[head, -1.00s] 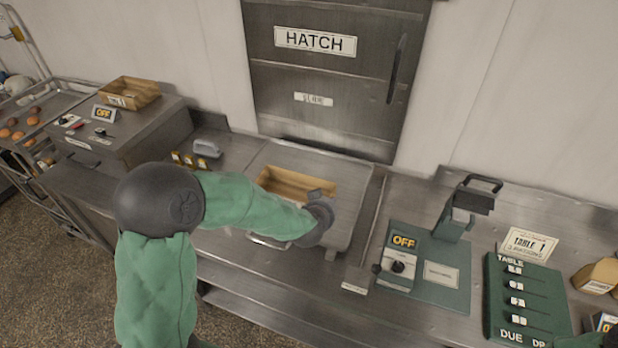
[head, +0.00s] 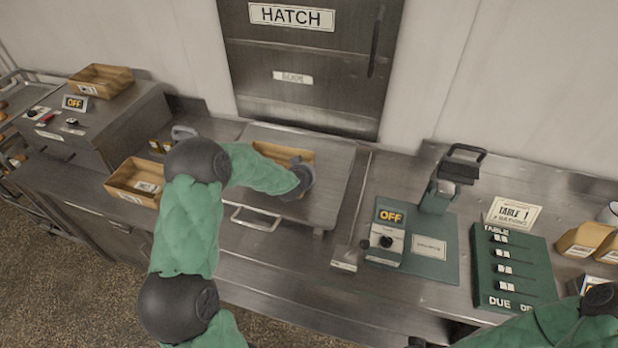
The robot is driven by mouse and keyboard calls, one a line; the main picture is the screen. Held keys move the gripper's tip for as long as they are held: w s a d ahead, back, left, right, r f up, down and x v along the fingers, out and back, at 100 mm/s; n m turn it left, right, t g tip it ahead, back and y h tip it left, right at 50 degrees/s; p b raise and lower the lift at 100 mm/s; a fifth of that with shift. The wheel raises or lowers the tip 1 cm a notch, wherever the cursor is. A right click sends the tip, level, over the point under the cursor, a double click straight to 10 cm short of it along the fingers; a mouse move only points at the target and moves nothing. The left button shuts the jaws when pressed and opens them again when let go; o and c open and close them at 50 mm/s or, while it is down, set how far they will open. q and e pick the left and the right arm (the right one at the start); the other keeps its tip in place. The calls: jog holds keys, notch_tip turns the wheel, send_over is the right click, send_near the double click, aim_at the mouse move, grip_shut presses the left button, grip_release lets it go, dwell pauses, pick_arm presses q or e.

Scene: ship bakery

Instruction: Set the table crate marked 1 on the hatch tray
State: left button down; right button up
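A metal tray (head: 335,160) with a front handle lies on the counter below the hatch. A wooden crate (head: 268,151) is at the tray, partly covered by my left arm; its marking is hidden. My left gripper (head: 297,184) is at the crate's near right side. Its fingers are hidden, so I cannot see whether they hold the crate. A second wooden crate (head: 122,186) with a small label stands left of the tray, and a third (head: 108,76) sits on the metal box at the far left. Their labels are too small to read. My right gripper is out of view.
The closed hatch (head: 305,70) is behind the tray. A thin rod (head: 362,205) lies right of the tray.

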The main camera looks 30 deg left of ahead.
pick_arm(q)
jog(key=shift+w+a+f, duration=0.15)
jog(key=shift+f, duration=1.55)
jog(key=shift+f+b, duration=0.15)
jog(key=shift+b, duration=0.25)
jog(key=c, duration=1.3)
grip_release()
jog(key=shift+r, duration=0.2)
jog(key=p+v, duration=0.1)
jog(key=v, duration=1.1)
